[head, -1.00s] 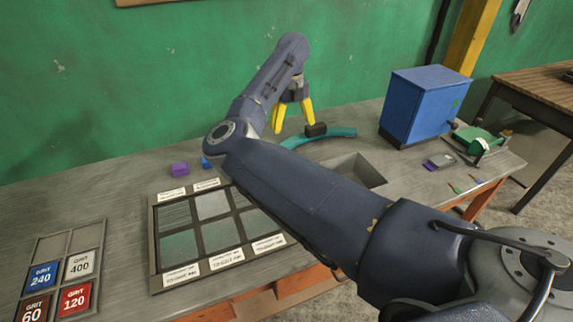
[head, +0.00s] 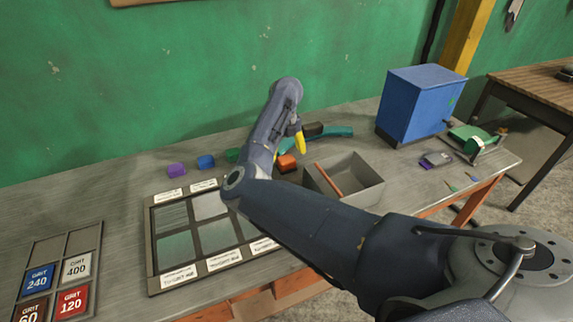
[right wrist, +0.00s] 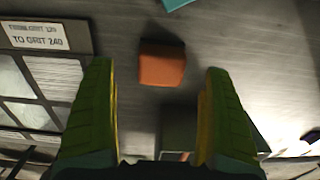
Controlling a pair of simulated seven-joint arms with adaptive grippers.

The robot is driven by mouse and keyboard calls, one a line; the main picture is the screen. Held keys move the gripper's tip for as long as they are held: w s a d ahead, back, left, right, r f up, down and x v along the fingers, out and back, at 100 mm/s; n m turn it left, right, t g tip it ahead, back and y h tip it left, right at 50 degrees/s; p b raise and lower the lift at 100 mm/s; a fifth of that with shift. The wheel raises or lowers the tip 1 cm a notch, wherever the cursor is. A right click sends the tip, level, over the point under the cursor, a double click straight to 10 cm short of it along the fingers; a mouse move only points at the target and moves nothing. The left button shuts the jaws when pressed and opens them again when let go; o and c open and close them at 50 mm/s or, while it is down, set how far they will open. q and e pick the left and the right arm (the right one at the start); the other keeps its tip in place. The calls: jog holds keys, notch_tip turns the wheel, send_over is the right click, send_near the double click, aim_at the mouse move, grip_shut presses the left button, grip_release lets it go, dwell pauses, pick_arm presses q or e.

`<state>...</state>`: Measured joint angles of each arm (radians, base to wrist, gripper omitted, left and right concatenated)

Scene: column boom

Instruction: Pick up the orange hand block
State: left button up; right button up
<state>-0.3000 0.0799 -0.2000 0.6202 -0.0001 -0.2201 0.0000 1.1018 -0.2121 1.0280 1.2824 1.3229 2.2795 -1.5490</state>
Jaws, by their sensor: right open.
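The orange hand block (head: 287,163) sits on the grey bench, just left of an open grey bin. In the right wrist view the orange block (right wrist: 162,66) lies on the bench between my fingertips as seen from the wrist, with no finger touching it. My right gripper (head: 290,148) is above the block in the head view, one yellow finger showing clearly and the other mostly hidden by the arm. In the right wrist view my right gripper (right wrist: 159,70) is open and empty, its fingers spread to either side of the block. My left gripper is not in view.
Purple (head: 176,170), blue (head: 206,162) and green (head: 232,155) blocks lie left of my right arm. A teal curved piece (head: 338,132) lies behind the gripper. The grey bin (head: 366,190) is close on the right. A labelled panel tray (head: 152,255) lies front left.

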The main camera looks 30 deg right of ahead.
aim_at(287, 159)
jog(key=shift+s+d+f, duration=0.1)
jog(key=shift+f, duration=2.5)
jog(key=c, duration=1.3)
